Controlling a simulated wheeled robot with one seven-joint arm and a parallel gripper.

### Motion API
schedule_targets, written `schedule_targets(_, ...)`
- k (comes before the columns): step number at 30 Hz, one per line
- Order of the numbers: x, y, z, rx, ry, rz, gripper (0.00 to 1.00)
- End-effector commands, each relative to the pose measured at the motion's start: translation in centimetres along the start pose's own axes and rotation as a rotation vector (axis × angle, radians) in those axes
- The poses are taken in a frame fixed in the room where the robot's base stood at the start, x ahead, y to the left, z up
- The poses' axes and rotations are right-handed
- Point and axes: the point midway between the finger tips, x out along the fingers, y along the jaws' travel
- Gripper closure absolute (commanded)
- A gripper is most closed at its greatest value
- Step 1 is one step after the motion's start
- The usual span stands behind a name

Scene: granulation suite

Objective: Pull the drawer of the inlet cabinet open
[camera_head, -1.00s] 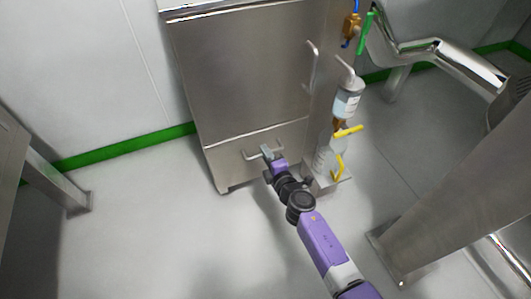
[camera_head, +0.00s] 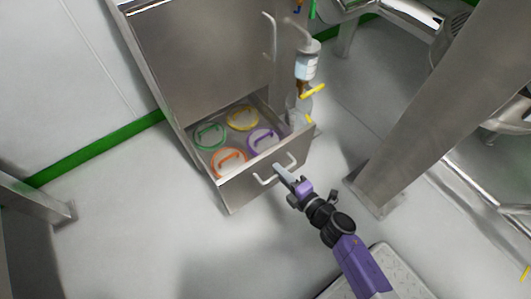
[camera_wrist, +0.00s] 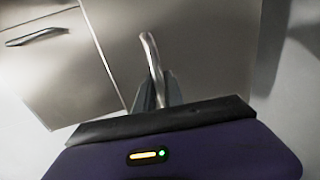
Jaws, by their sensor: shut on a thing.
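The inlet cabinet (camera_head: 205,60) is a tall steel box at the upper middle of the head view. Its low drawer (camera_head: 240,196) stands well out from the body, with its inside showing. In the drawer lie a green ring-shaped item (camera_head: 197,139), a yellow one (camera_head: 243,108), an orange one (camera_head: 216,166) and a purple one (camera_head: 276,138), each with a handle. My gripper (camera_head: 282,172) is shut on the drawer's bar handle (camera_head: 263,182) near its right part. In the wrist view the handle (camera_wrist: 149,50) runs down between the two fingers (camera_wrist: 157,92).
A bottle with a label (camera_head: 307,66) and a clear vessel with yellow levers (camera_head: 313,91) stand right of the drawer. A thick steel post (camera_head: 430,110) rises at the right. The floor (camera_head: 130,220) left and in front of the drawer is clear.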

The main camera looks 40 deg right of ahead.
Motion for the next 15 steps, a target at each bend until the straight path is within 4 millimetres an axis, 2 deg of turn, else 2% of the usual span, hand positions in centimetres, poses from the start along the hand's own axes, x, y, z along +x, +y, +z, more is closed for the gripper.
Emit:
schedule_targets(1, -1.5, -0.5, 0.1, 0.001, -0.003, -0.005, 1.00)
schedule_targets(6, -5.0, -1.2, 0.1, 0.000, -0.003, -0.004, 1.00)
schedule_targets(9, -6.6, -1.6, 0.1, 0.000, -0.003, -0.004, 1.00)
schedule_targets(15, -8.6, -1.9, 0.1, 0.001, -0.002, -0.002, 1.00)
